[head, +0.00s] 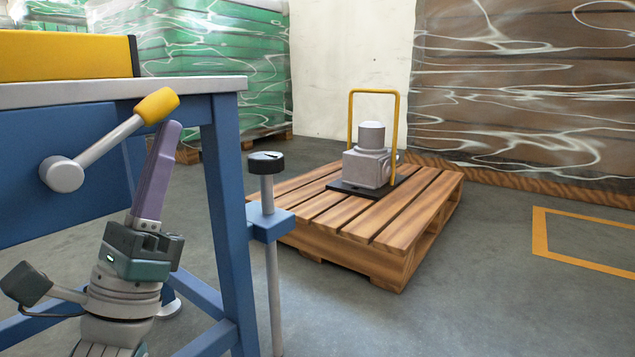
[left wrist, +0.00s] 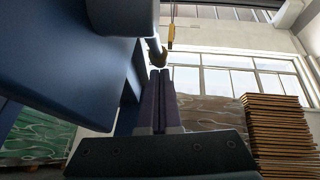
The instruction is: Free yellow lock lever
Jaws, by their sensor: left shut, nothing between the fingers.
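The lock lever is a grey shaft with a yellow grip (head: 157,105), joined to a round grey hub (head: 62,174) on the blue side of the workbench. It slants up to the right from the hub. My left gripper (head: 169,128), with purple fingers, points up just below the grip and overlaps the lever's outer end in the head view. Its fingers are shut and hold nothing. My right gripper is in neither view.
The bench's blue leg (head: 228,200) and a post with a black knob (head: 266,162) stand right of my left gripper. A wooden pallet (head: 400,235) carries a grey machine (head: 366,165) with a yellow hoop. Open floor lies around the pallet.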

